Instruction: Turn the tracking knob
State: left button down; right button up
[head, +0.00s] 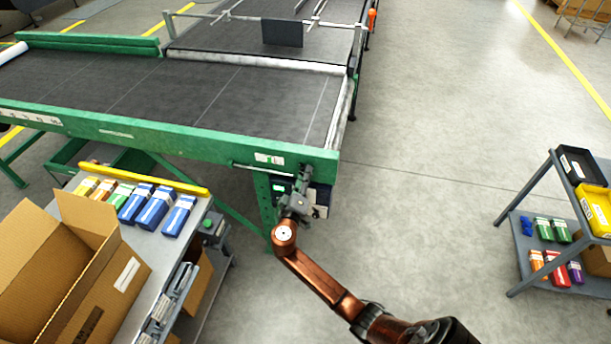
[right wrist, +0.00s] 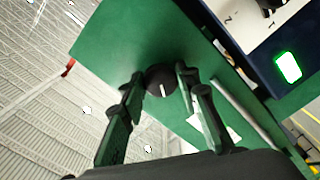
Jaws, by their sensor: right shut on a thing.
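The tracking knob (right wrist: 161,81) is a round black knob with a white pointer line, on the green frame of the conveyor. In the right wrist view it sits between the two fingers of my right gripper (right wrist: 158,85), which is shut on it. In the head view my right gripper (head: 304,180) is at the near right corner of the green conveyor frame (head: 200,141), and the knob is hidden there behind the fingers. My left gripper is not in view.
A bench with a yellow rail (head: 143,179), several small boxes and an open carton (head: 60,262) stands at left. A cart (head: 535,222) stands at right, with clear floor between.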

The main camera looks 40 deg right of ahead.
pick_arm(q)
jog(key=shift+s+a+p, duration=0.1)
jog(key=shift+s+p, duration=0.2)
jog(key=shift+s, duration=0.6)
pick_arm(e)
jog(key=shift+n, duration=0.7)
jog(key=o, duration=1.2)
jog(key=shift+c, duration=0.2)
jog(key=v, duration=1.2)
